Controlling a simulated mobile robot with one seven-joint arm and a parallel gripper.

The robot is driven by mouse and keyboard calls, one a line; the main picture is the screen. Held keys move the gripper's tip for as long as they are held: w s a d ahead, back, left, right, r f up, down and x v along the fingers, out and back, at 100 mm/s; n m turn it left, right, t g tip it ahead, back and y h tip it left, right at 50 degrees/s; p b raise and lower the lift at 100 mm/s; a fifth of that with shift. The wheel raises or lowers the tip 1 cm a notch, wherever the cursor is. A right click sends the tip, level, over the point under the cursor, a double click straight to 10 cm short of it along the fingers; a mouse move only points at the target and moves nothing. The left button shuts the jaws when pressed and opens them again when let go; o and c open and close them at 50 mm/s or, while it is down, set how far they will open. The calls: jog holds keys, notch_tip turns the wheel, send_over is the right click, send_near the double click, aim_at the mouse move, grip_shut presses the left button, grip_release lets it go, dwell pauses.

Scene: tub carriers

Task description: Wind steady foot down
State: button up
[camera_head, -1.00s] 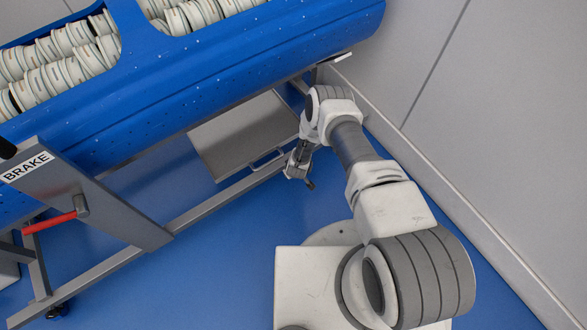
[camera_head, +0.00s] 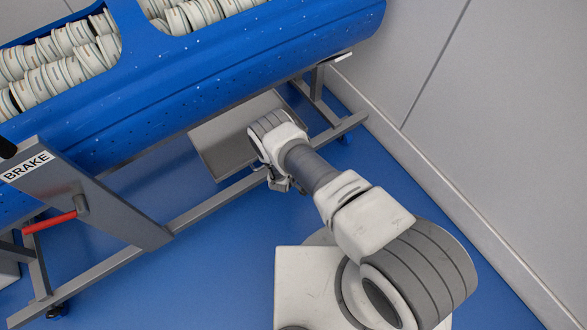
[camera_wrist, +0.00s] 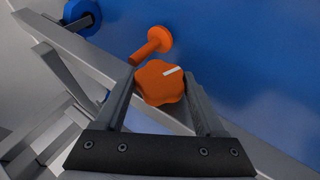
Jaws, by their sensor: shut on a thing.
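An orange lobed knob (camera_wrist: 161,86) with a white mark on its top sits at the cart's lower rail in the wrist view. My gripper (camera_wrist: 160,92) has one finger on each side of the knob and is shut on it. Beyond the rail, the steady foot (camera_wrist: 160,39) shows as an orange round pad on a short orange stem. I cannot tell whether the pad touches the blue floor. In the head view my gripper (camera_head: 282,184) is low at the rail, partly behind my wrist; the knob and foot are hidden there.
The cart's grey lower rail (camera_head: 210,205) runs under a blue tub (camera_head: 230,75) holding pale round pieces. A grey tray (camera_head: 215,145) hangs behind my wrist. A red-handled BRAKE lever (camera_head: 48,222) is at left. A blue caster (camera_wrist: 82,14) stands near the rail. A wall closes the right side.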

jog(key=shift+s+a+n+t+h, duration=0.1)
jog(key=shift+n+t+h, duration=0.3)
jog(key=shift+t+h, duration=0.75)
jog(key=shift+h, duration=0.25)
jog(key=o, duration=1.3)
jog(key=shift+o, duration=0.2)
jog(key=shift+r, duration=0.1)
